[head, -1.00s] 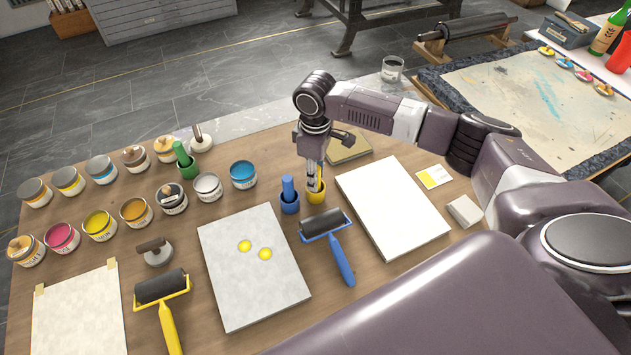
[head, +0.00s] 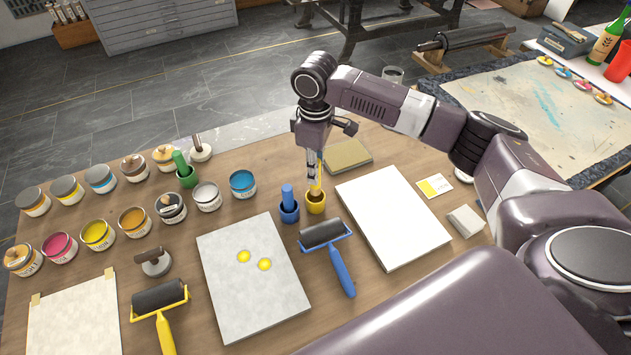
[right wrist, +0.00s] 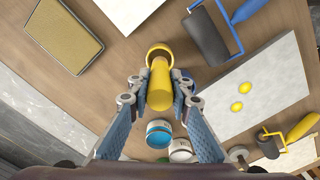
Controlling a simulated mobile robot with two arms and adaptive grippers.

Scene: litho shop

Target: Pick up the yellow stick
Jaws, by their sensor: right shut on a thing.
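The yellow stick (right wrist: 159,88) is between the two fingers of my right gripper (right wrist: 160,82), which is shut on it. In the head view my right gripper (head: 314,178) points down over the yellow cup (head: 316,205), with the stick mostly hidden behind its fingers. In the right wrist view the yellow cup's rim (right wrist: 158,49) shows just past the stick's far end. I cannot tell whether the stick's lower end is still inside the cup. My left gripper is not in view.
A blue stick (head: 287,195) stands in a blue cup (head: 289,213) close to the left. A blue-handled roller (head: 341,270) lies in front, and a white sheet (head: 394,220) lies to the right. Several paint cans (head: 208,197) stand at left.

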